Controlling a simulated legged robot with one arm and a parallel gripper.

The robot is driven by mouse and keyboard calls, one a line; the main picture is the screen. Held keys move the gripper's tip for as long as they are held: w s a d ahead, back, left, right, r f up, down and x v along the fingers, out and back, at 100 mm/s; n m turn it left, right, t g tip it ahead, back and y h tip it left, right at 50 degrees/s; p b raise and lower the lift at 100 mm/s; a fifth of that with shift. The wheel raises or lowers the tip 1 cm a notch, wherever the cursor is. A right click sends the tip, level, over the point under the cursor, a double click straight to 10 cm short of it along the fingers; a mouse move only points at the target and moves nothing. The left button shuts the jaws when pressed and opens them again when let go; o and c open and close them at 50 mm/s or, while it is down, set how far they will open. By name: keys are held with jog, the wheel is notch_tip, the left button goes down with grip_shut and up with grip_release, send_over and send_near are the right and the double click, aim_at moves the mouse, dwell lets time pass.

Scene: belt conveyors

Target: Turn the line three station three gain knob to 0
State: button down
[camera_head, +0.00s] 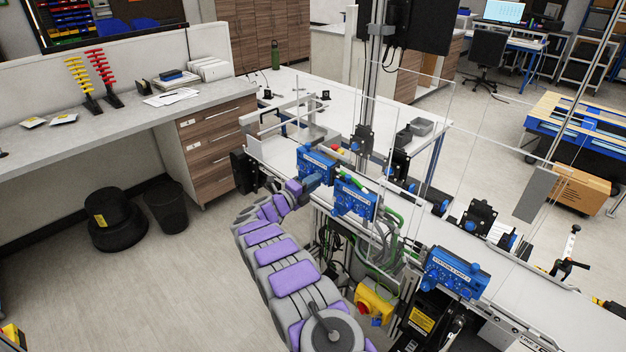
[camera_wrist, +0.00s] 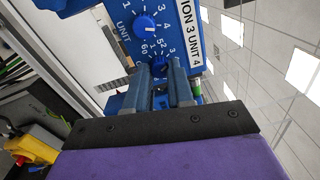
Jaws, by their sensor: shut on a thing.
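A blue control box (camera_wrist: 195,25) fills the top of the wrist view, tilted, with a white label reading "...ION 3 UNIT 4". Its upper blue knob (camera_wrist: 146,25) stands clear of my fingers, inside a ring of numbers. A lower blue knob (camera_wrist: 160,66) sits between my fingertips, with numbers partly visible around it. My gripper (camera_wrist: 161,78) is shut on this lower knob. The knob's own name and exact pointer setting cannot be read. In the head view, the box (camera_head: 318,155) is at the far end of my arm, and my gripper (camera_head: 308,178) is against its front.
More blue boxes stand along the conveyor (camera_head: 530,305), one just right (camera_head: 356,198) and one nearer (camera_head: 455,272). A yellow box with a red button (camera_head: 373,303) and cables lie beside my arm. Clear panels rise over the line.

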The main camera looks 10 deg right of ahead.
jog(key=n+p, duration=0.2)
jog(key=n, duration=0.7)
jog(key=n+p, duration=0.3)
jog(key=n, duration=0.7)
jog(key=shift+a+t+y+p, duration=0.1)
jog(key=shift+t+y+p, duration=0.2)
jog(key=shift+y+p, duration=0.1)
jog(key=shift+r+n, duration=0.1)
jog(key=shift+n, duration=0.2)
jog(key=c, duration=1.1)
grip_release()
jog(key=shift+w, duration=0.2)
jog(key=shift+o, duration=0.6)
jog(key=shift+s, duration=0.1)
